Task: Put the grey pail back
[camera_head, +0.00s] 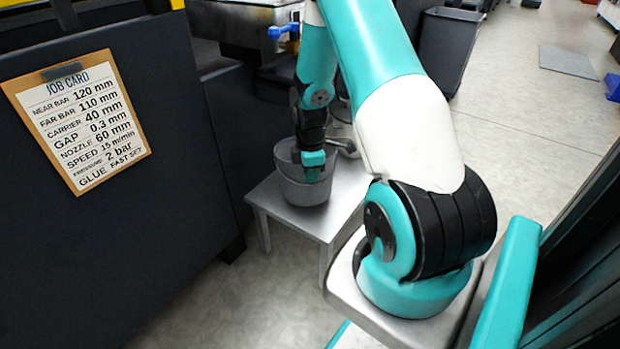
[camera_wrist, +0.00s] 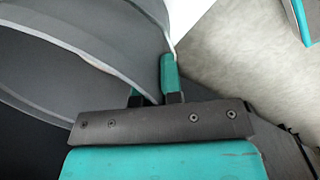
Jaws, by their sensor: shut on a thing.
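The grey pail (camera_head: 303,192) is upright at the left part of a small light-grey table (camera_head: 343,212). Its base appears to be on the tabletop, though I cannot tell whether it bears its full weight there. My gripper (camera_head: 313,165) points down and is shut on the pail's wall at the rim, on the side to the right. In the wrist view the pail (camera_wrist: 75,90) fills the upper left, with its curved rim running to my gripper's teal fingertips (camera_wrist: 153,87). My arm hides part of the table behind the pail.
A shiny metal object (camera_head: 345,147) is close behind the pail, partly hidden. The dark machine side with a job card (camera_head: 80,122) stands to the left. A dark grey bin (camera_head: 449,48) stands at the back. Open floor (camera_head: 540,110) lies to the right.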

